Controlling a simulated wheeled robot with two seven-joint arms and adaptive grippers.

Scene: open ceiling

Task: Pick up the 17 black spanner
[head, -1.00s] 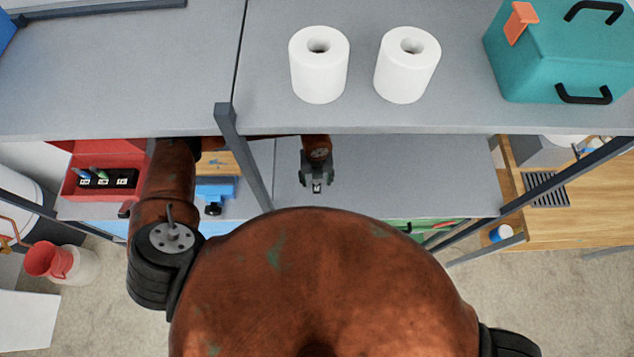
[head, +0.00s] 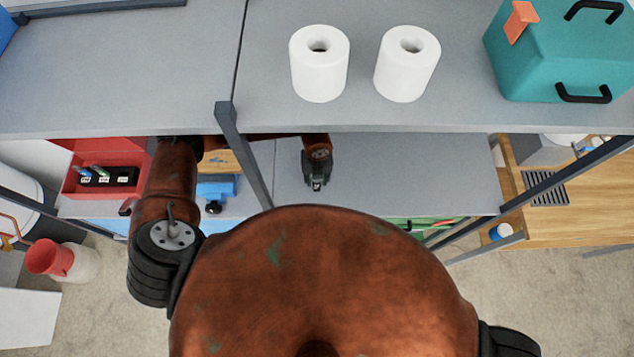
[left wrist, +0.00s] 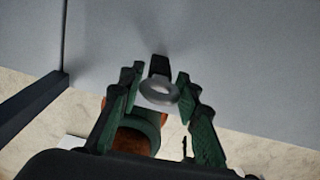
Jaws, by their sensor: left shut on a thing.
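My left gripper (head: 317,183) is above the lower grey shelf in the head view. Its fingers are closed around a small dark thing with a white label (head: 317,187), which I take to be the black spanner. The label is too small to read. In the left wrist view, the green fingers of the gripper (left wrist: 157,80) stand on either side of the spanner's grey metal ring (left wrist: 158,91), with a black part behind it. The rest of the spanner is hidden. My right gripper is not in view.
A red box (head: 75,183) at the left holds a black rack (head: 108,178) with small labels and coloured tools. A blue object (head: 218,188) stands nearby on the lower shelf. The upper shelf (head: 270,115) and a post (head: 243,160) are close to my left arm. The lower shelf's right part is clear.

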